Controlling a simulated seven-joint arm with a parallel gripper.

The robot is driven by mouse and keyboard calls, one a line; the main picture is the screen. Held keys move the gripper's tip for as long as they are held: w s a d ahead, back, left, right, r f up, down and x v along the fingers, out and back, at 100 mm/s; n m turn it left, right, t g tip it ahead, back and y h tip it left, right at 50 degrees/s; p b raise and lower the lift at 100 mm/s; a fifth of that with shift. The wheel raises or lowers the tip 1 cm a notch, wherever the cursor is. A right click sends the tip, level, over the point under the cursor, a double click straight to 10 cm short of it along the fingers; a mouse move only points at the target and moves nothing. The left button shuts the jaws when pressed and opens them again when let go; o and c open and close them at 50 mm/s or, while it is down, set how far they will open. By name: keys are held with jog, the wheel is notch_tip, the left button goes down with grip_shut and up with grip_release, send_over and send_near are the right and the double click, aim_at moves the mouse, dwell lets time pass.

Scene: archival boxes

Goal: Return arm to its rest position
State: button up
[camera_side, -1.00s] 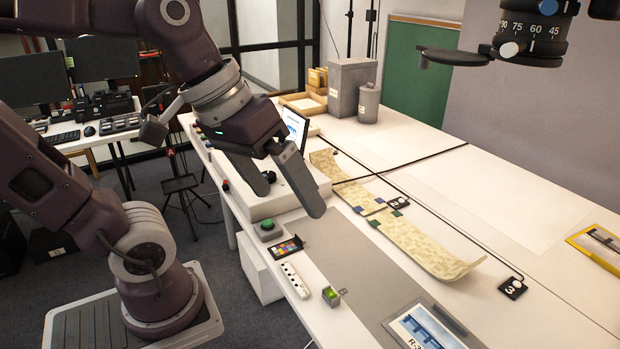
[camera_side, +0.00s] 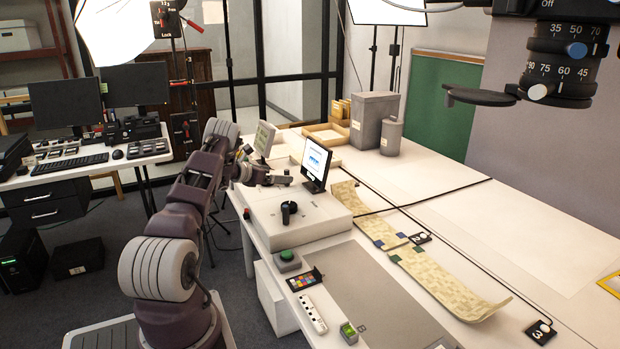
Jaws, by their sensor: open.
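My gripper (camera_side: 284,180) is small in the view, at the left edge of the white table (camera_side: 345,262), close to the white console box (camera_side: 296,220) and the small monitor (camera_side: 315,162). It is open, and no object shows between its fingers. The fingers are small and partly turned away, so the gap between them is hard to make out. I cannot tell its exact height above the table.
A long patterned strip (camera_side: 437,275) lies curved on the table, with numbered markers beside it. A green button (camera_side: 286,256), colour card (camera_side: 304,280) and white power strip (camera_side: 313,314) line the near edge. The grey mat (camera_side: 365,290) is largely clear.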

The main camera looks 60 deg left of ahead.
jog(key=x, duration=0.8)
jog(key=shift+w+f, duration=0.1)
jog(key=shift+f, duration=0.05)
jog(key=shift+w+a+f, duration=0.15)
jog(key=shift+w+f, duration=0.05)
jog(key=shift+w, duration=0.5)
